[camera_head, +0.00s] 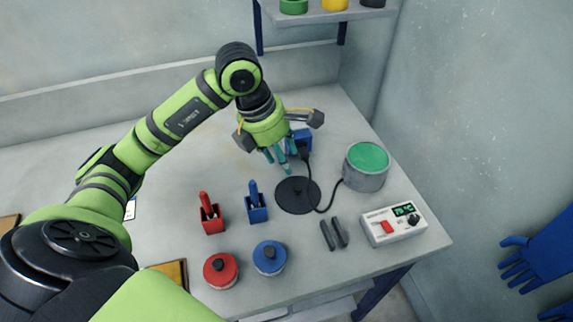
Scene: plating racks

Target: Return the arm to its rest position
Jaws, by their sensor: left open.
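My left arm (180,118), green with dark joints, reaches in from the lower left over the table. Its left gripper (281,163) points down, open, with teal fingertips just above or beside the far edge of a flat black disc (297,196). Whether the fingertips touch anything is hard to tell. A blue block (303,141) stands right behind the gripper and is partly hidden by it. No held object shows between the fingers. My right gripper is not in view.
To the right are a green-topped pot (367,167), a control box (394,224) and dark bars (333,234). A shelf (330,14) overhangs the back.

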